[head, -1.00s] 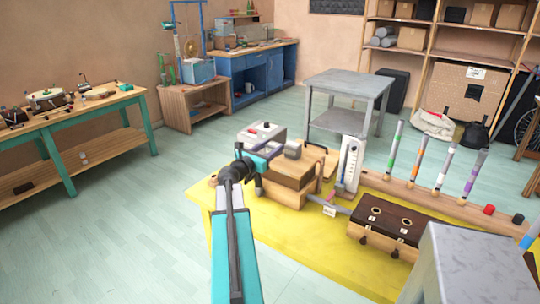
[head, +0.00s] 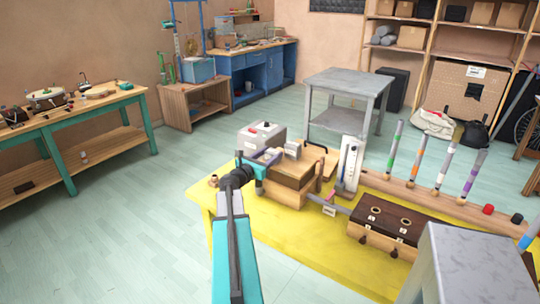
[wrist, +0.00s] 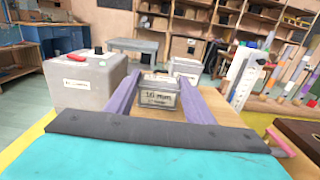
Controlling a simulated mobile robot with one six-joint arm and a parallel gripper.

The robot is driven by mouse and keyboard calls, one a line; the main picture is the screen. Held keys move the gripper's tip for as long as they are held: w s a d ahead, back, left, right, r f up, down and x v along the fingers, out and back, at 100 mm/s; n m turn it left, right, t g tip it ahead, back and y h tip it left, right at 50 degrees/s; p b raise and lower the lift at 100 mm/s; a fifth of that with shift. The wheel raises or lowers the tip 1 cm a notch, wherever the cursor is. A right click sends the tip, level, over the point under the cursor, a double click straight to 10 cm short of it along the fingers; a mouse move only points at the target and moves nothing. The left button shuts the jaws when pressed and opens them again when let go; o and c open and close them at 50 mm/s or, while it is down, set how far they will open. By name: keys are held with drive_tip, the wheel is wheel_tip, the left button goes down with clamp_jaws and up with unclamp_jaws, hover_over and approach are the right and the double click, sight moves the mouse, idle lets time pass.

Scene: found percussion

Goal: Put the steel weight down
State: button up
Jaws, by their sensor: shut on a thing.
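My gripper (wrist: 158,80) has two purple fingers, shut on the steel weight (wrist: 158,98), a small grey block with a printed label facing the wrist camera. In the head view my gripper (head: 273,156) is over the near left part of the wooden box (head: 294,184), on the yellow table. The weight is mostly hidden there among the fingers. I cannot tell whether its underside touches the box top. A second grey labelled block (wrist: 187,68) stands just beyond the held one; it also shows in the head view (head: 292,149).
A grey box with a red switch (wrist: 85,82) stands close on the left. A white upright gauge (head: 349,165) stands to the right, with a dark brown case (head: 390,222) nearer. The yellow tabletop (head: 290,235) is bare in front.

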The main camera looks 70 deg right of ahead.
drive_tip(key=o, duration=0.9)
drive_tip(key=shift+f, duration=0.1)
drive_tip(key=shift+c, duration=0.2)
drive_tip(key=o, duration=0.4)
drive_tip(key=shift+r, duration=0.2)
drive_tip(key=shift+b+v, duration=0.9)
drive_tip(key=shift+v, duration=5.15)
